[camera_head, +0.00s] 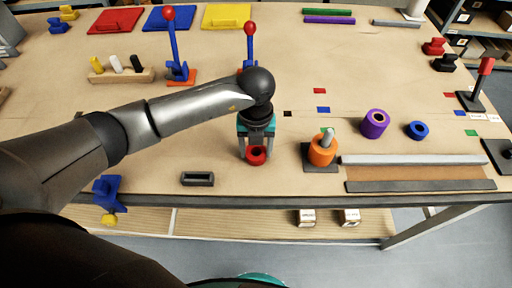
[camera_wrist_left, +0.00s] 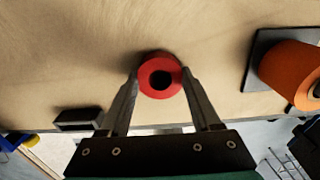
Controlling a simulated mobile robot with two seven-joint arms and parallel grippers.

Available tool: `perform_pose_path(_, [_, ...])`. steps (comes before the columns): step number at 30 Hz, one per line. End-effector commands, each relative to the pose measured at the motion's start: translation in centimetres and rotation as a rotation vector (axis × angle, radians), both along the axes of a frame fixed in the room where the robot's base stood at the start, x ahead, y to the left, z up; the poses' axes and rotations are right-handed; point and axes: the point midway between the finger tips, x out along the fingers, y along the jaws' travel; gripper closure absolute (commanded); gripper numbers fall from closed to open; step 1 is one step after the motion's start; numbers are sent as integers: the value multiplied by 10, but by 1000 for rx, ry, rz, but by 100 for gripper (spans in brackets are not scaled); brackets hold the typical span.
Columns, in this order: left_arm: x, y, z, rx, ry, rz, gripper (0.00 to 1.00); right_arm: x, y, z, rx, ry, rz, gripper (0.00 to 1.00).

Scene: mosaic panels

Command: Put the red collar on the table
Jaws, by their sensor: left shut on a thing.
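The red collar (camera_head: 256,156) is a short ring with a dark hole, near the front of the wooden table (camera_head: 225,185). My left gripper (camera_head: 256,150) points down and is shut on it. In the left wrist view the red collar (camera_wrist_left: 160,75) sits between the two fingertips, close to the tabletop. I cannot tell whether its underside touches the table. My right gripper is not in view.
An orange collar (camera_head: 322,150) stands on a post with a dark base just right of my gripper. A purple collar (camera_head: 375,123) and blue collar (camera_head: 417,130) lie further right.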

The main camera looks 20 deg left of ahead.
Motion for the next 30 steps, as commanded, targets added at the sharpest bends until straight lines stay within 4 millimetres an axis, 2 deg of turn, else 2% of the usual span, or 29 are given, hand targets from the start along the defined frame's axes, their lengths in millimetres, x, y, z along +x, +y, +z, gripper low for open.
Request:
perform_pose_path(4, [1,0,-3,0,-2,0,100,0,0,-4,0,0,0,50])
perform_pose_path(5, [0,0,-3,0,0,0,32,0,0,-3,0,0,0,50])
perform_pose_path(12, [0,0,-2,0,0,1,6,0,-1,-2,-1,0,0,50])
perform_pose_path(23, [1,0,4,0,-1,1,6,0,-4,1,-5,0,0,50])
perform_pose_path(26, [1,0,19,-1,-3,0,6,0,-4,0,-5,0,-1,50])
perform_pose_path(30, [2,0,49,-1,-5,-1,6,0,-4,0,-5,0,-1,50])
